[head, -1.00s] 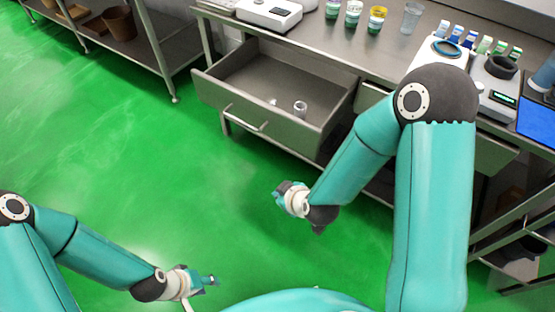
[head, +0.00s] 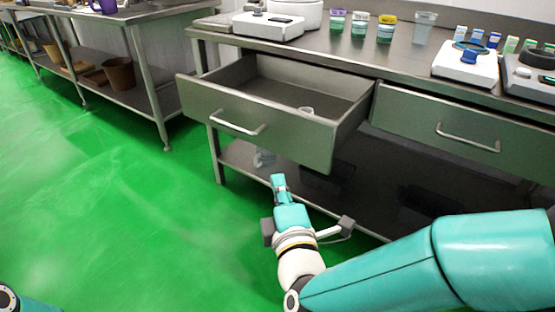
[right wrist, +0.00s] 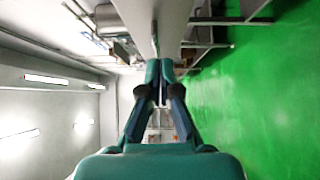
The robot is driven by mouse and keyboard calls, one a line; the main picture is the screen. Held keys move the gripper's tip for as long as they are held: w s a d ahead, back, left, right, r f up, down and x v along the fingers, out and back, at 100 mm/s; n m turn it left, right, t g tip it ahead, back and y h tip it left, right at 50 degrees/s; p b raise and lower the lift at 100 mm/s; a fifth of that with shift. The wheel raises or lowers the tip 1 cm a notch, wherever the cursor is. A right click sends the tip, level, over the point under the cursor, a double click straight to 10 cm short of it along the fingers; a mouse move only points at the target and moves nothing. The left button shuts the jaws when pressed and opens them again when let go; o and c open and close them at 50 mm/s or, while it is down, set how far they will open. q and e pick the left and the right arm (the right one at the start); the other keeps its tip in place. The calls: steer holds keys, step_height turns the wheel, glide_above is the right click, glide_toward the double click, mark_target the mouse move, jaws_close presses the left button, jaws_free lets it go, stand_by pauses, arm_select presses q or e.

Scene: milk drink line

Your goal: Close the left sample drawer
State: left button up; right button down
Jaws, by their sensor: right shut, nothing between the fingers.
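The left sample drawer (head: 190,98) is pulled well out from under the steel bench, with a bar handle (head: 238,124) on its front. My left gripper is out of view.
The right drawer (head: 435,120) is shut beside the open one. The bench top (head: 345,48) holds a white scale (head: 268,27), several sample cups and other instruments. A lower shelf (head: 236,158) runs beneath. Another steel table (head: 150,80) stands to the left. Green floor in front is clear.

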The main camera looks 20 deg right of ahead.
steer(key=p, duration=0.1)
glide_toward(278, 136)
steer(key=w, duration=0.5)
steer(key=shift+w+d, duration=0.35)
steer(key=shift+w, duration=0.2)
